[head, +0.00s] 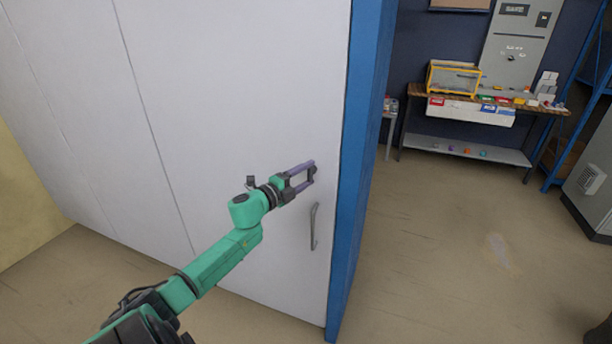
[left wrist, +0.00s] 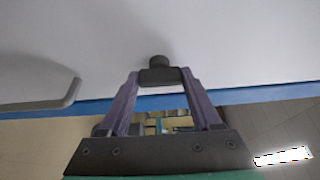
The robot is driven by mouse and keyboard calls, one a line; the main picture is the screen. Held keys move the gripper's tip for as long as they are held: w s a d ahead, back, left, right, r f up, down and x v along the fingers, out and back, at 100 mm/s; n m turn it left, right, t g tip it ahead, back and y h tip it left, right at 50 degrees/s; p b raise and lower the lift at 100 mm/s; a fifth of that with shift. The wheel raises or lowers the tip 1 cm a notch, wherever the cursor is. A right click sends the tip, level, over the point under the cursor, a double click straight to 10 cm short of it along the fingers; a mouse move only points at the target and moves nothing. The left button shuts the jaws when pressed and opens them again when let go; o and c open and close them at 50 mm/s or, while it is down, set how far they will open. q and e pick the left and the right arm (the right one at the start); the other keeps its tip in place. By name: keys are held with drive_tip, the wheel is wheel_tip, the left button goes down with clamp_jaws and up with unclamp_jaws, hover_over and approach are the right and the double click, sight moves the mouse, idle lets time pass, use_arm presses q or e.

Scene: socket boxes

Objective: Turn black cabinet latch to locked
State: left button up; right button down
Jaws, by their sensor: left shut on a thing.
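The black latch (left wrist: 160,72) is a small dark knob with a flat bar on the white cabinet door. My left gripper (left wrist: 160,78) has its two purple fingers on either side of the latch bar, shut on it. In the head view the left gripper (head: 311,171) reaches the door near its right edge, and the latch is mostly hidden between the fingertips. The white cabinet (head: 240,90) has its door closed, with a grey handle (head: 313,227) just below the gripper. The handle also shows at the left in the left wrist view (left wrist: 40,104). My right gripper is not in view.
The cabinet's blue side frame (head: 358,150) stands right of the door. Open floor (head: 440,240) lies beyond it. At the back stand a workbench (head: 410,91) with a yellow-framed case (head: 453,66) and small boxes, a blue rack (head: 575,100) and a grey unit (head: 590,180).

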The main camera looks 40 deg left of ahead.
use_arm(q)
drive_tip(key=o, duration=1.4)
drive_tip(key=s, duration=0.4)
drive_tip(key=s+b, duration=0.1)
drive_tip(key=s, duration=0.9)
drive_tip(key=shift+s+a, duration=0.25)
drive_tip(key=shift+a, duration=0.15)
